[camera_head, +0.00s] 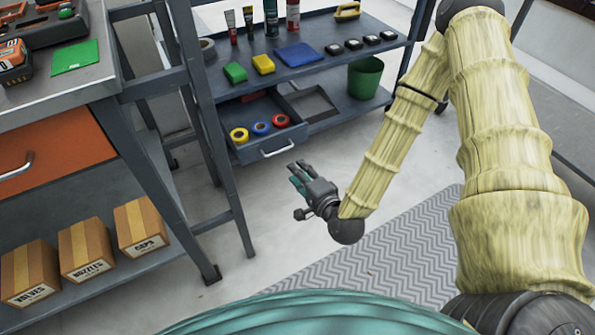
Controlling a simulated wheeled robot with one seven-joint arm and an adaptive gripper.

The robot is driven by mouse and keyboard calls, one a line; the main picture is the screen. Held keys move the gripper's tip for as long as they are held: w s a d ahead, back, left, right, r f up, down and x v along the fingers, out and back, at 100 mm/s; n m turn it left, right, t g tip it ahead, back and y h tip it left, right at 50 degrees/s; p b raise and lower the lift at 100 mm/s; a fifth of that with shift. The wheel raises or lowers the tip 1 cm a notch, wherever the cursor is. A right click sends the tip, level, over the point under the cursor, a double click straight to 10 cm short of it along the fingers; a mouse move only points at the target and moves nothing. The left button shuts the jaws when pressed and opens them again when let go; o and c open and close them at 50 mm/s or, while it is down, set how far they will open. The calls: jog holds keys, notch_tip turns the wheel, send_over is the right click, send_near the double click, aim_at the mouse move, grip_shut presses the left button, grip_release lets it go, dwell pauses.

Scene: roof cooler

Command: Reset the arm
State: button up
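My arm, in a pale yellow fibrous sleeve, rises at the right and bends back down toward the middle of the view. My gripper (294,174), dark grey with teal parts, hangs over the floor in front of the shelf unit's drawer. Its fingers point up and left and look spread apart, with nothing seen between them.
An open drawer (273,147) holds yellow, blue and red tape rolls. The shelf above (222,91) carries tubes, coloured blocks and black pieces. A green bucket (365,77) stands below. A workbench (88,78) and cartons (88,250) are left. A grey mat (400,255) lies on open floor.

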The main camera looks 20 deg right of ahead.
jog(key=shift+f, duration=0.1)
dwell(0.3)
jog(key=s+a+f+n+g, duration=0.3)
jog(key=s+f+n+g, duration=0.2)
jog(key=s+f, duration=0.3)
jog(key=s+d+f+n+g+h, duration=0.1)
jog(key=s+d+f+n+g, duration=0.2)
jog(key=s, duration=0.4)
jog(key=s+f+n+g, duration=0.4)
jog(key=s+f, duration=0.1)
jog(key=s, duration=0.2)
jog(key=s+d+f+n+g+h, duration=0.1)
jog(key=s+d+f+n+g, duration=0.15)
jog(key=s+f+n, duration=0.4)
notch_tip(320, 180, up, 35)
jog(key=s+m+p, duration=0.1)
jog(key=m+p, duration=0.1)
jog(key=p, duration=3.1)
jog(key=shift+s+a+r+m+g, duration=0.15)
jog(key=shift+s+a+m+g, duration=0.1)
jog(key=shift+s+m+g, duration=0.15)
